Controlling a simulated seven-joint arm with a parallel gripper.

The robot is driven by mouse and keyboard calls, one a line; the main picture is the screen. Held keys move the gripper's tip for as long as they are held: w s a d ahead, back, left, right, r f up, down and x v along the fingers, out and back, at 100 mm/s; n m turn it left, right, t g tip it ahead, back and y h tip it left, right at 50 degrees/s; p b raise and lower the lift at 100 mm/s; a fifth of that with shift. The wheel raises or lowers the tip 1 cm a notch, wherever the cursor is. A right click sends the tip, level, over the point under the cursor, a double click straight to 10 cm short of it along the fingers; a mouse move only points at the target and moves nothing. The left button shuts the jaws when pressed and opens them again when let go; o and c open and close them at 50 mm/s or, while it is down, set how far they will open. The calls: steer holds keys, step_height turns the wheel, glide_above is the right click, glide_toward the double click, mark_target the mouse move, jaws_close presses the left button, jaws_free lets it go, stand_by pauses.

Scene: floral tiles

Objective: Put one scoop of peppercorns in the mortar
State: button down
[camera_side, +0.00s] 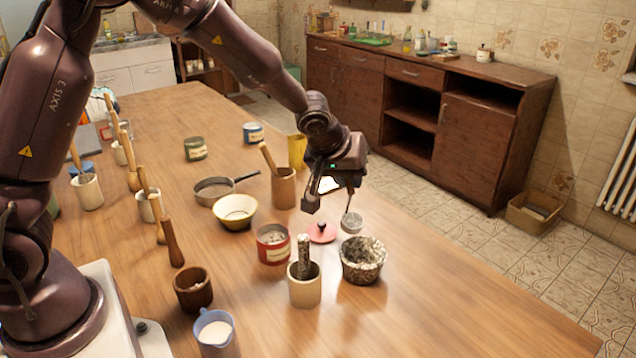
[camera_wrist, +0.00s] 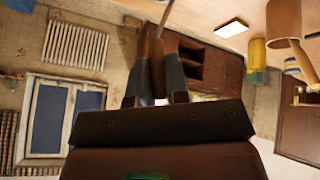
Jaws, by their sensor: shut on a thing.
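My gripper (camera_side: 330,196) points down above the table and is shut on the handle of a small round scoop (camera_side: 351,222). What the scoop holds is too small to identify. An open red labelled tin (camera_side: 272,248) with pale contents stands behind.
A red lid (camera_side: 322,233) lies between tin and gripper. A brown cup (camera_side: 193,292), a blue jug (camera_side: 215,338), a pale bowl (camera_side: 235,211), a pan (camera_side: 213,191) and a tall wooden mortar (camera_side: 283,188) stand around. The table's right front (camera_side: 460,310) is clear.

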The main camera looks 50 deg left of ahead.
steer(key=shift+w+a+r+n+y, duration=0.35)
steer(key=shift+a+r+n+y, duration=0.15)
steer(key=shift+a+r+y, duration=0.15)
steer(key=shift+w+a+r+n+y, duration=0.3)
steer(key=shift+a+r+n+y, duration=0.2)
steer(key=shift+a+r+y, duration=0.1)
steer(key=shift+f+g, duration=0.1)
steer(key=shift+g, duration=0.2)
steer(key=f, duration=0.1)
steer(key=d+f+y, duration=0.1)
steer(key=f, duration=0.1)
steer(key=d+f+y, duration=0.1)
steer(key=shift+w+f+m, duration=0.2)
steer(key=shift+f+m, duration=0.1)
steer(key=shift+m, duration=0.1)
